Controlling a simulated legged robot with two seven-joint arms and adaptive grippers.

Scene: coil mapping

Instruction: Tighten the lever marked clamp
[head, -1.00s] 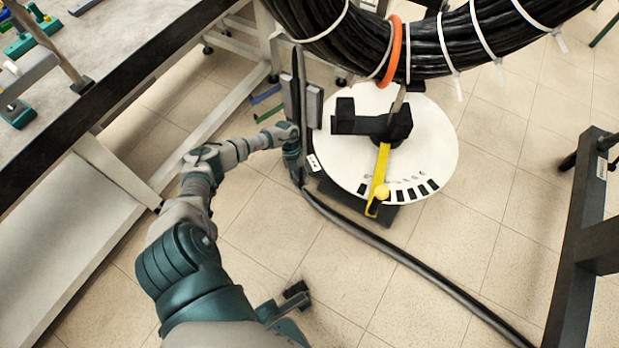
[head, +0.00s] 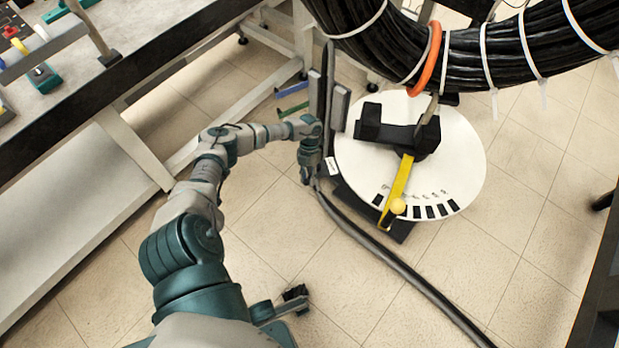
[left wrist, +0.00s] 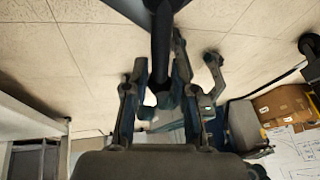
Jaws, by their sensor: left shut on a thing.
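No lever with a readable clamp mark shows. A yellow lever (head: 397,190) with a round yellow knob lies across a white disc (head: 455,165) with black marks near its front edge. A small white label (head: 333,166) left of the disc is too small to read. My left gripper (head: 310,170) is left of the disc, apart from the yellow lever. It is shut on a thick black cable (head: 400,268). In the left wrist view the dark cable (left wrist: 162,45) runs down between the fingers of the left gripper (left wrist: 160,95). My right gripper is not seen.
A bundled black cable coil (head: 470,55) with white ties and an orange ring (head: 427,60) hangs over the disc's far side. A workbench (head: 140,60) stands at left. A dark frame (head: 603,280) is at the right edge.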

